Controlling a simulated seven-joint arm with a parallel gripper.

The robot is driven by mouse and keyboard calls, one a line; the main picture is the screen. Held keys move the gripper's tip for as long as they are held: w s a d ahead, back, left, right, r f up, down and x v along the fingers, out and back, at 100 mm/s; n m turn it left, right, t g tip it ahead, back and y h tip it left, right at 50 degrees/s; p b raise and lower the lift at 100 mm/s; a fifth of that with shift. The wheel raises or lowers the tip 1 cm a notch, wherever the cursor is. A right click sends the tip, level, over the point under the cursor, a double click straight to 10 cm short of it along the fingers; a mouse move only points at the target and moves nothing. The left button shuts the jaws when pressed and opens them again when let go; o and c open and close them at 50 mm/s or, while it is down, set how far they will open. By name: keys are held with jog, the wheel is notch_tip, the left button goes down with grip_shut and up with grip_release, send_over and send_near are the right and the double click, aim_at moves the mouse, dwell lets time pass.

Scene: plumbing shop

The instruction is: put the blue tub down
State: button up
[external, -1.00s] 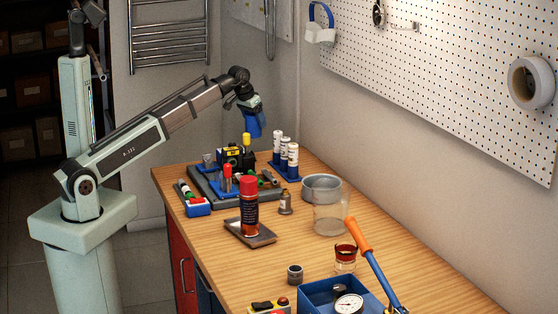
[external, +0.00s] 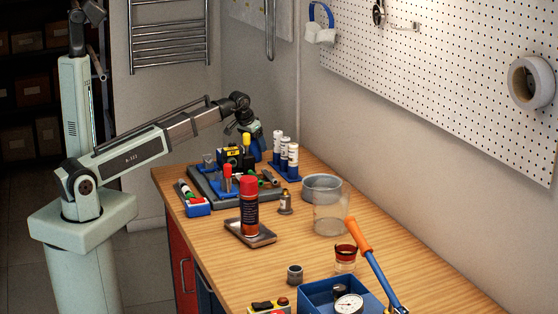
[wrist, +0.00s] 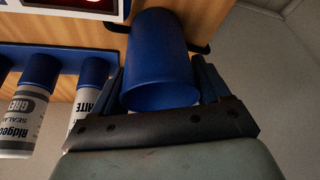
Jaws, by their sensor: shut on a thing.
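The blue tub (wrist: 160,62) is held between the two fingers of my gripper (wrist: 162,82) in the wrist view, its rounded rim toward the camera. In the external view my gripper (external: 246,126) is low over the far end of the workbench. The tub (external: 259,146) shows there only in part, behind a yellow-topped item. Wood bench top shows beyond the tub in the wrist view. I cannot tell whether its far end touches the bench.
A blue rack (external: 290,176) of white sealant tubes stands close right of the tub. A black and yellow device (external: 229,156) and a crowded grey tray (external: 205,183) are in front. A metal pan (external: 321,187) and a spray can (external: 249,206) stand nearer.

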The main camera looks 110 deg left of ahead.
jog(key=o, duration=1)
jog(key=shift+f, duration=0.1)
jog(key=v, duration=1.2)
